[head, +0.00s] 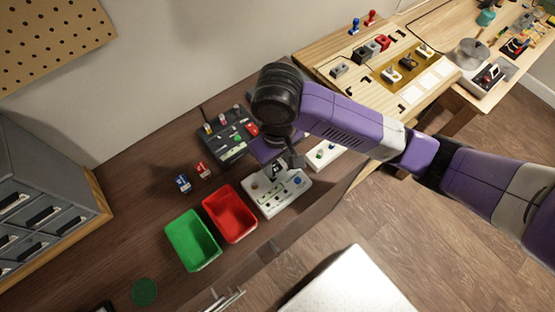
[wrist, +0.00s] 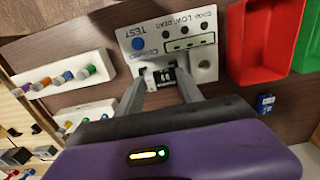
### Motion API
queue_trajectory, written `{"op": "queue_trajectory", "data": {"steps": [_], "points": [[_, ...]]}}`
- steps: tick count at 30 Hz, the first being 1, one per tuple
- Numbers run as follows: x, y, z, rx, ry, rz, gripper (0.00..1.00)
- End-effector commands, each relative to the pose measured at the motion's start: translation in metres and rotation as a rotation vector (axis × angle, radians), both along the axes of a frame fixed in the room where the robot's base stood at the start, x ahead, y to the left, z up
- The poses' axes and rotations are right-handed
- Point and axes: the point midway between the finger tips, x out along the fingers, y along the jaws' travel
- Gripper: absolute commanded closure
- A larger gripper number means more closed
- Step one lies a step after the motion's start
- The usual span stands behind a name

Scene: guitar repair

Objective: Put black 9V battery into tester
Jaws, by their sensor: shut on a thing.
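The tester (head: 270,205) is a white panel on the brown bench, beside the red bin. In the wrist view the tester (wrist: 130,36) shows a blue TEST button and GOOD, LOW, DEAD lamps. My gripper (head: 279,170) is over the tester's back part. In the wrist view my gripper (wrist: 164,84) is shut on the black 9V battery (wrist: 165,76), at the tester's near edge by the slot area. The fingers hide its sides, and I cannot tell whether it is seated or just above the panel.
A red bin (head: 249,222) and a green bin (head: 171,228) stand left of the tester. A blue battery (head: 183,183) and a red battery (head: 202,170) lie behind them. A dark device with knobs (head: 233,151) is behind the tester. Open bench lies at left.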

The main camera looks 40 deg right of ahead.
Motion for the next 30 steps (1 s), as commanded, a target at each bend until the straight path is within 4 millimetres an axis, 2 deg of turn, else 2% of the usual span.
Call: {"op": "queue_trajectory", "data": {"steps": [8, 9, 12, 13, 19, 20, 22, 23, 30], "points": [[0.0005, -0.0010, 0.0002, -0.002, 0.000, -0.001, 0.89], [0.0005, -0.0010, 0.0002, -0.001, 0.000, -0.001, 0.54], [0.0004, -0.0008, 0.0001, -0.001, 0.000, -0.001, 0.35], [0.0004, -0.0008, 0.0001, -0.001, 0.000, -0.001, 0.31], [0.0004, -0.0007, 0.0001, -0.001, 0.000, -0.001, 0.31], [0.0004, -0.0007, 0.0001, -0.001, 0.000, -0.001, 0.29], [0.0004, -0.0006, 0.0001, -0.001, 0.000, 0.000, 0.15], [0.0004, -0.0006, 0.0001, -0.001, 0.000, 0.000, 0.13], [0.0004, -0.0006, 0.0001, -0.001, 0.000, 0.000, 0.13]]}}
